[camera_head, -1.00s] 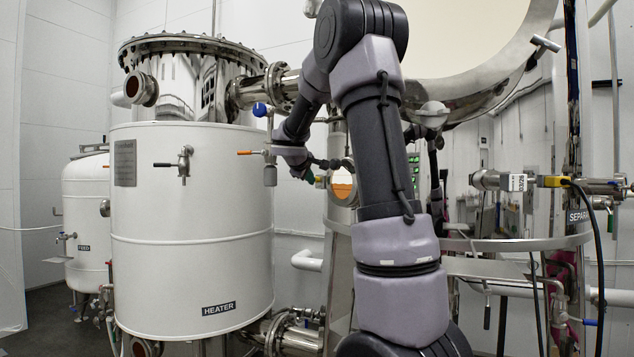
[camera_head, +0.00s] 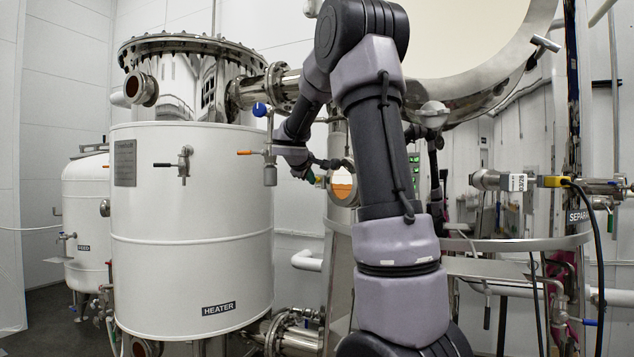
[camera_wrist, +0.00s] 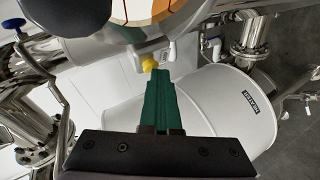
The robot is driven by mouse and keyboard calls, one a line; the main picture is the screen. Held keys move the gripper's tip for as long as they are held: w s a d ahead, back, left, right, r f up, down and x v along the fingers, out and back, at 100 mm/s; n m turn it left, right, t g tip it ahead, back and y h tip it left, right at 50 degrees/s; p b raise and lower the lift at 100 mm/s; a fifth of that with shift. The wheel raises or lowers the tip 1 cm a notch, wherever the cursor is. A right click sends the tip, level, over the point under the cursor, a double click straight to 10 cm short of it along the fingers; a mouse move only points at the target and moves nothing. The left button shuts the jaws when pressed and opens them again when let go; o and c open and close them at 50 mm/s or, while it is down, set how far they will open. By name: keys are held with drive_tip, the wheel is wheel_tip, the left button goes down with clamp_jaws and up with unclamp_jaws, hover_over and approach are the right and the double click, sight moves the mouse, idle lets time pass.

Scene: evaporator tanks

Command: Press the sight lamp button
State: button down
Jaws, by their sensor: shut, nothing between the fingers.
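A yellow round knob (camera_wrist: 149,63), which looks like the sight lamp button, sits on a pale fitting under the round sight glass (camera_wrist: 140,8) in the wrist view. My gripper (camera_wrist: 159,72) has green fingers shut together and empty. Its tips are very close to the knob, just right of and below it; I cannot tell whether they touch. In the head view the sight glass (camera_head: 342,185) shows orange liquid beside my arm, and my gripper (camera_head: 310,176) is small and partly lost near it. The knob is not clear there.
The white heater tank (camera_head: 190,230) stands left of my arm, with a blue-knobbed valve (camera_head: 261,109) near my wrist. It also fills the right of the wrist view (camera_wrist: 236,120). Steel pipes (camera_wrist: 25,115) run at the wrist view's left.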

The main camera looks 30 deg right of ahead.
drive_tip(key=a, duration=0.6)
drive_tip(key=shift+s, duration=0.4)
drive_tip(key=s+a+f+m+g+y, duration=0.1)
drive_tip(key=s+a+f+m+y, duration=0.15)
drive_tip(key=s, duration=0.75)
drive_tip(key=s+a+f+m+g+y, duration=0.15)
drive_tip(key=s+m, duration=0.25)
drive_tip(key=s, duration=0.6)
drive_tip(key=s+a+f+m+y, duration=0.1)
drive_tip(key=s+a+f+y, duration=0.1)
drive_tip(key=s+a, duration=0.4)
drive_tip(key=s+a+f+m+y, duration=0.2)
drive_tip(key=s+a+y, duration=0.2)
drive_tip(key=s, duration=0.5)
drive_tip(key=shift+s+a+f+y, duration=0.15)
drive_tip(key=shift+a+f+y, duration=0.15)
drive_tip(key=shift+a, duration=0.55)
